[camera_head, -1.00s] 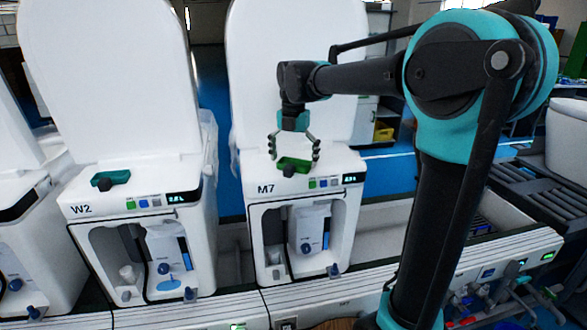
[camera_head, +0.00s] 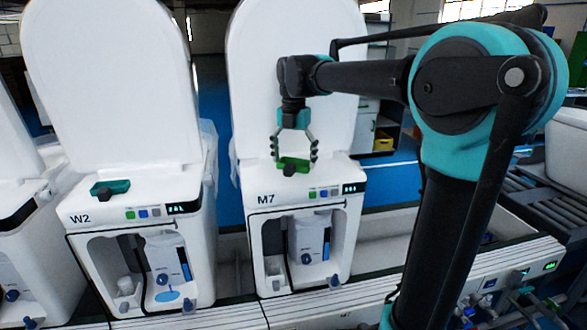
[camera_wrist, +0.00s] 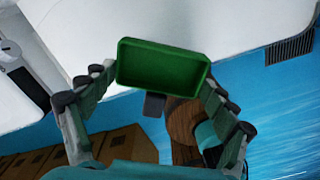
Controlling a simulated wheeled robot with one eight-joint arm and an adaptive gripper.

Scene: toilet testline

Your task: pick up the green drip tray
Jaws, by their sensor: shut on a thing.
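The green drip tray (camera_head: 293,163) is a small shallow rectangular tray at the top of the white M7 unit (camera_head: 265,222). My gripper (camera_head: 294,158) points down over the M7 unit, with one finger on each side of the tray. In the wrist view the tray (camera_wrist: 163,66) sits between the fingertips (camera_wrist: 162,80), its open hollow facing the camera. The fingers are shut on its two short ends. Whether the tray touches the unit's top or is just clear of it, I cannot tell.
A darker green tray (camera_head: 110,187) lies on the W2 unit (camera_head: 90,217) to the left. Tall white lids (camera_head: 293,75) stand upright behind both units. A white rail (camera_head: 460,275) runs along the front right. Blue floor (camera_head: 403,180) shows behind.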

